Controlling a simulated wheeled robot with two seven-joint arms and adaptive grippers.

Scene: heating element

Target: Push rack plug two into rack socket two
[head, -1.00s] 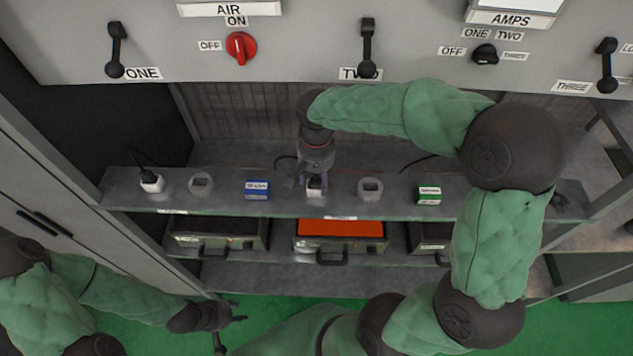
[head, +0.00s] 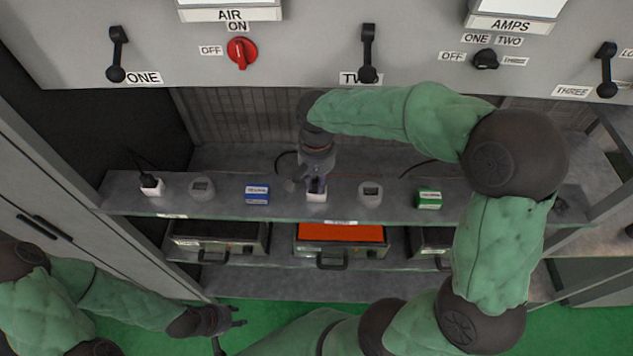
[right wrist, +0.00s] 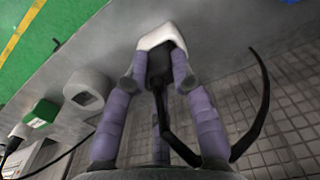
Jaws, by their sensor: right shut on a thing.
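The middle white rack socket (head: 316,196) stands on the grey shelf, below the panel label TWO. My right gripper (head: 315,183) is directly over it. In the right wrist view its purple fingers (right wrist: 152,75) are shut around the black rack plug (right wrist: 160,66). The plug's end meets the opening of the white socket (right wrist: 160,36); how deep it sits is hidden by the fingers and rim. A black cable (right wrist: 258,110) curves away from the plug. My left gripper (head: 230,332) is low at the left, over the green floor, open and empty.
On the shelf (head: 230,208) are a white socket with a black plug (head: 152,186), two grey sockets (head: 202,189) (head: 370,193), a blue box (head: 257,194) and a green box (head: 428,199). Drawers, one orange-topped (head: 340,232), sit below. The switch panel (head: 300,40) overhangs above.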

